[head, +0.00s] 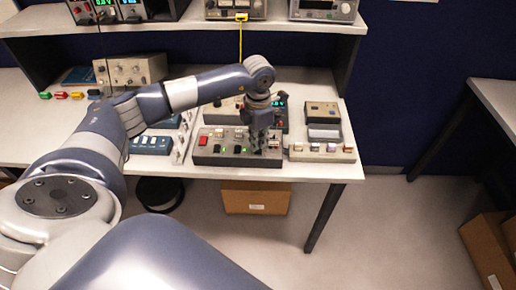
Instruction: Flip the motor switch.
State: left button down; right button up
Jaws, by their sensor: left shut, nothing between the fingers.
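My left gripper (264,142) is shut and points down at the right part of a grey control box (234,158) near the table's front edge. The box carries a red switch (203,141), green-lit switches and other small controls. The gripper hides part of the box's right side. I cannot tell which switch is the motor switch, nor whether the fingertips touch the box. My right gripper is not in view.
A beige panel (323,152) with several small switches sits right of the box. Blue units (152,144) lie to the left. A shelf (190,26) with instruments spans the back. A cardboard box (255,198) is under the table.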

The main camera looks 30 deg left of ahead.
aim_at(258, 151)
pick_arm(q)
jog(key=shift+s+f+b, duration=0.1)
jog(key=shift+f+b, duration=0.85)
jog(key=shift+f, duration=0.2)
dwell(0.4)
jog(key=shift+r+p, duration=0.65)
jog(key=shift+r, duration=0.2)
jog(key=shift+r+p, duration=1.45)
jog(key=shift+r, duration=1.25)
